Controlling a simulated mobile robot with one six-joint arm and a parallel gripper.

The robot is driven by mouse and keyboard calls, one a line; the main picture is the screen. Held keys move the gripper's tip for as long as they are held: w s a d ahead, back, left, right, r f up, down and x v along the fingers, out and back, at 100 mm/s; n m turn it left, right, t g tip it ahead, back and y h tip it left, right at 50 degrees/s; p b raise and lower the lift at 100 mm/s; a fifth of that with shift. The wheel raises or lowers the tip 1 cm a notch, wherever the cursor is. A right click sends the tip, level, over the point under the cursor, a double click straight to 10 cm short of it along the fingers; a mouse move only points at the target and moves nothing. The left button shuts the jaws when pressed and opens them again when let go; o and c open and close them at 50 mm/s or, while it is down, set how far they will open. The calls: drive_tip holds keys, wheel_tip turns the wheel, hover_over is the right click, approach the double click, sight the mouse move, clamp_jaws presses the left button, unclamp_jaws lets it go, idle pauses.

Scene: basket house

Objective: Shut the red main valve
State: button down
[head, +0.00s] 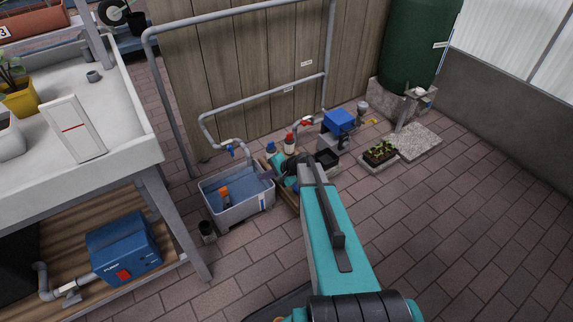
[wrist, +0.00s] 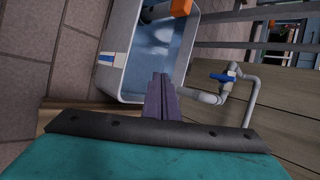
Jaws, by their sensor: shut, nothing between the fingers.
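The red valve handle (head: 307,121) is small in the head view, on the grey pipework at the foot of the wooden wall, left of a blue box. Whether it lies along or across its pipe is too small to tell. It does not show in the wrist view.
The tub (head: 237,212) holds water and an orange object. A blue valve handle (wrist: 222,77) sits on the pipe above it. Red-capped bottles (head: 290,138) stand near my arm. The blue box (head: 339,121) and a seedling tray (head: 380,152) lie right. Paving at right is clear.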

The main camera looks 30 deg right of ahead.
drive_tip(key=s+a+n+g+h, duration=0.3)
drive_tip(key=s+a+n+g, duration=0.4)
drive_tip(key=s+a+n, duration=0.7)
drive_tip(key=s+a+f+g, duration=0.1)
drive_tip(key=s+f, duration=0.4)
drive_tip(key=s, duration=0.4)
drive_tip(key=s+a+f+g+h, duration=0.1)
drive_tip(key=s+f, duration=0.4)
drive_tip(key=s, duration=0.5)
drive_tip(key=s+a+f+g+h, duration=0.1)
drive_tip(key=s+f+g, duration=0.2)
drive_tip(key=s, duration=0.6)
drive_tip(key=shift+x, duration=0.95)
drive_tip(key=c, duration=2.5)
unclamp_jaws()
drive_tip(key=shift+w, duration=0.15)
drive_tip(key=o, duration=0.7)
drive_tip(key=shift+o, duration=0.2)
drive_tip(key=shift+a, duration=0.15)
